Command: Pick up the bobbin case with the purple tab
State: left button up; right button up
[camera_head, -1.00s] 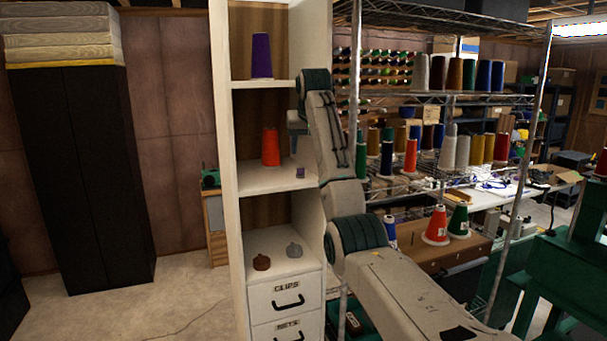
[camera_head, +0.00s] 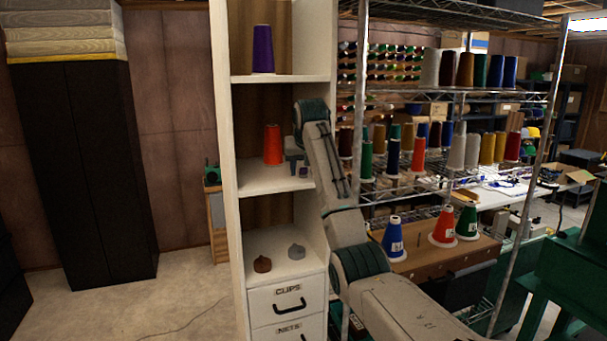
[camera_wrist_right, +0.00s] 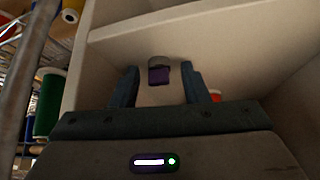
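The small bobbin case with the purple tab (camera_head: 303,172) stands on the middle shelf of the white cabinet, near its right side. In the right wrist view the case (camera_wrist_right: 159,72) shows a grey rounded top and a purple tab. My right gripper (camera_head: 296,166) is at the case in the head view. In the wrist view its two fingers (camera_wrist_right: 160,86) are spread, one at each side of the case, with gaps between. Whether the case sits fully between the fingertips or just beyond them, I cannot tell. My left gripper is not in view.
The white cabinet's right wall (camera_head: 328,140) is close beside my right arm. A red thread cone (camera_head: 272,145) stands left of the case on that shelf. A purple cone (camera_head: 262,50) is above; brown (camera_head: 262,264) and grey (camera_head: 296,251) items are below. A wire rack stands right.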

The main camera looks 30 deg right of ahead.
jog(key=shift+r, duration=0.1)
jog(key=c, duration=0.8)
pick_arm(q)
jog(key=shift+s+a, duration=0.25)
